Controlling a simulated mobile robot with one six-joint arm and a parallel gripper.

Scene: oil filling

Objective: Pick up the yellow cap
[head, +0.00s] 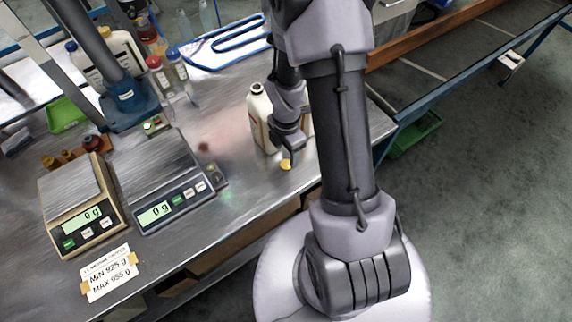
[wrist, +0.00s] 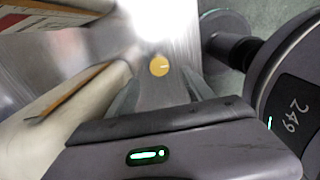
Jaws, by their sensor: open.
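The yellow cap (head: 286,165) lies on the metal bench, near its front edge, just below my gripper in the head view. It also shows in the wrist view as a small round yellow disc (wrist: 159,66), beyond the fingers and roughly between them. My gripper (head: 287,150) points down close to the cap. In the wrist view my gripper (wrist: 165,88) is open, and no object is held between its fingers. A cream bottle (head: 260,118) with an open dark mouth stands right beside my gripper, partly hidden behind it.
Two scales, one (head: 80,205) at left and one (head: 163,180) nearer the middle, both read 0 g. A label card (head: 108,275) lies at the bench front. Bottles with red (head: 157,75) and blue (head: 177,68) caps stand behind. The bench left of the cap is clear.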

